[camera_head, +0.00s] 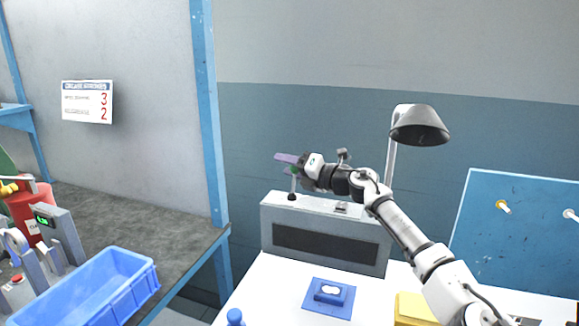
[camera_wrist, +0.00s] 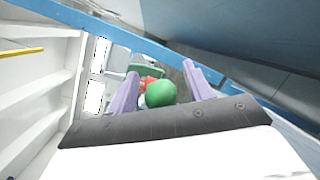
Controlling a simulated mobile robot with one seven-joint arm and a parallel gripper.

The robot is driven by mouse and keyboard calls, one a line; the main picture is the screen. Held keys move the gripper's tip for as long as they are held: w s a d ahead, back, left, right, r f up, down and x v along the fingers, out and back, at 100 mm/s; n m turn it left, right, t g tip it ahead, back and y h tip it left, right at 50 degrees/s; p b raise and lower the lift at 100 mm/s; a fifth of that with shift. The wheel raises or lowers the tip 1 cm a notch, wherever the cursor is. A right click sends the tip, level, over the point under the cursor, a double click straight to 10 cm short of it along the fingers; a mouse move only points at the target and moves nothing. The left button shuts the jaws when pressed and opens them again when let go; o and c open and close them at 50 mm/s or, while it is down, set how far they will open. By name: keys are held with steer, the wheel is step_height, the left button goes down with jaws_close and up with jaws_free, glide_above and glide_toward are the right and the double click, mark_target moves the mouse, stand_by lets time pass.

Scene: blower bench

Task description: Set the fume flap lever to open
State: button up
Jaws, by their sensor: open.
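The fume flap lever is a thin stem with a green knob (camera_head: 294,170), rising from a black base (camera_head: 291,196) on top of the grey blower box (camera_head: 325,250), near its left end. My gripper (camera_head: 284,164) has purple fingers and reaches left over the box at the knob's height. In the wrist view my gripper (camera_wrist: 160,76) is open, with the round green knob (camera_wrist: 161,93) between the fingers, nearer the left one. I cannot tell whether a finger touches it. The fingers partly hide the knob in the head view, and the lever's position marks cannot be read.
A black lamp (camera_head: 420,126) stands behind my arm. A blue pegboard (camera_head: 515,235) is at right. A blue pad (camera_head: 329,297) and yellow block (camera_head: 413,309) lie before the box. A blue post (camera_head: 209,120), blue crate (camera_head: 90,290) and red extinguisher (camera_head: 30,205) are at left.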

jaws_close()
